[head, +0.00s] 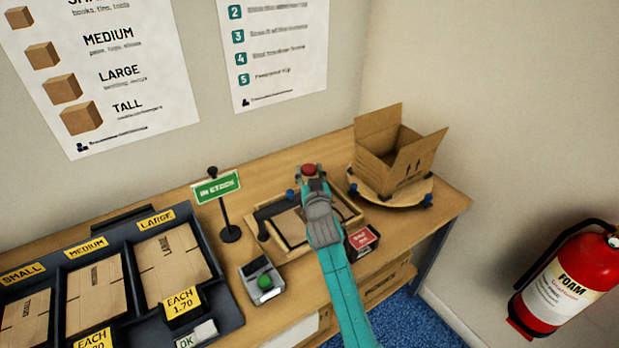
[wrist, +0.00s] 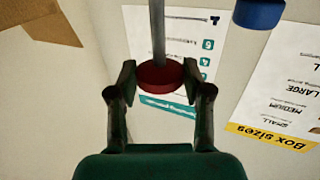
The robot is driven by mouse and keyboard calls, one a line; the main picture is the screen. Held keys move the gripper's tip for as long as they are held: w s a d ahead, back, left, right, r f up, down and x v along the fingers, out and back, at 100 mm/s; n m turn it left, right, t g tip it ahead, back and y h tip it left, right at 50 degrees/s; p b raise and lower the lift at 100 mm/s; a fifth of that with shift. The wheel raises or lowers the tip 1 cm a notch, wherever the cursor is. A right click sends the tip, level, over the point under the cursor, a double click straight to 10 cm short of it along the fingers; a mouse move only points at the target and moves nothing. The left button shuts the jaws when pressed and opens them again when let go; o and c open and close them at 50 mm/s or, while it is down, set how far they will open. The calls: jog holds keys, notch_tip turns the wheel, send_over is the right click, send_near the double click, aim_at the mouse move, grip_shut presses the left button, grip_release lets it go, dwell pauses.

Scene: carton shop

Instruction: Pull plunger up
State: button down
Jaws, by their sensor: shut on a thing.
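The plunger's round red knob (head: 309,169) stands above the wooden frame (head: 262,248) on the table. In the wrist view the red knob (wrist: 160,77) sits between my two fingers, with a grey rod (wrist: 158,30) running from it. My gripper (head: 311,179) is shut on the knob; it also shows in the wrist view (wrist: 160,85). My teal arm hides part of the frame and most of the rod in the head view.
An open carton (head: 392,165) stands on a round wooden turntable (head: 408,190) to the right. A green-button box (head: 262,283), a green sign (head: 216,188) and a dark tray (head: 222,310) of flat cartons lie left. A red-labelled box (head: 362,240) is close beside my arm.

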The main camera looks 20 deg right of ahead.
jog(key=shift+r, duration=0.35)
jog(key=c, duration=0.7)
grip_release()
jog(key=shift+c, duration=0.2)
jog(key=shift+f, duration=0.1)
jog(key=shift+s+f, duration=0.1)
jog(key=shift+s, duration=0.5)
jog(key=s+a, duration=0.1)
jog(key=s, duration=0.9)
jog(key=shift+s, duration=0.35)
